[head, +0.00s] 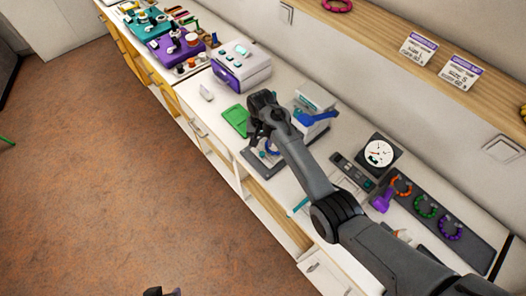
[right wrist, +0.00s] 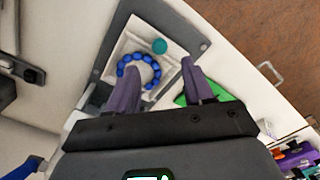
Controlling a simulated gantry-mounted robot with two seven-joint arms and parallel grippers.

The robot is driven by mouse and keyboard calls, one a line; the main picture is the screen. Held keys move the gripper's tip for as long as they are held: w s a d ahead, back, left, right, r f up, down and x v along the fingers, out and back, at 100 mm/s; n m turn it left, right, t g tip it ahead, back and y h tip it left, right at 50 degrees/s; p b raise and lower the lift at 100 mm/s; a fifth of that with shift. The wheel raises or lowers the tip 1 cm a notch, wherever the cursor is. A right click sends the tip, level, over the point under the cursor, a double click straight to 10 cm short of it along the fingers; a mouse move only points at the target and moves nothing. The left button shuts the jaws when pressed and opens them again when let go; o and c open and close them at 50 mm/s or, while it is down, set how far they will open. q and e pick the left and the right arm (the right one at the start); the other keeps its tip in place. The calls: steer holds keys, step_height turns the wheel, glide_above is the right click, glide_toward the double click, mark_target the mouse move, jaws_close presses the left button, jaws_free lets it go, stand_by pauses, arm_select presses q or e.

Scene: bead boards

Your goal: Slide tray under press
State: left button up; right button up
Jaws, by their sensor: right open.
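The light tray (right wrist: 129,47) holds a ring of blue beads (right wrist: 128,72) and a teal round knob or disc (right wrist: 159,46); it sits on a dark grey base (right wrist: 188,36). In the head view the base (head: 257,163) is partly hidden by my right arm. The press (head: 318,104), a pale machine with a blue lever (head: 318,118), stands just right of my right gripper (head: 259,128). That gripper is open above the tray, its two fingers (right wrist: 160,88) apart and empty in the right wrist view. A dark tip, apparently my left gripper (head: 160,291), barely shows at the bottom edge.
A green mat (head: 236,120) lies left of the base. A white box with a purple front (head: 241,67) stands farther back. A dial gauge (head: 379,152) and a dark board of bead rings (head: 440,222) lie to the right. A wooden shelf (head: 400,42) runs along the wall.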

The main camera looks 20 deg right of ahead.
mark_target(262, 153)
step_height(262, 153, down, 7)
steer(key=shift+f+b, duration=0.2)
steer(key=shift+b, duration=0.5)
jaws_close()
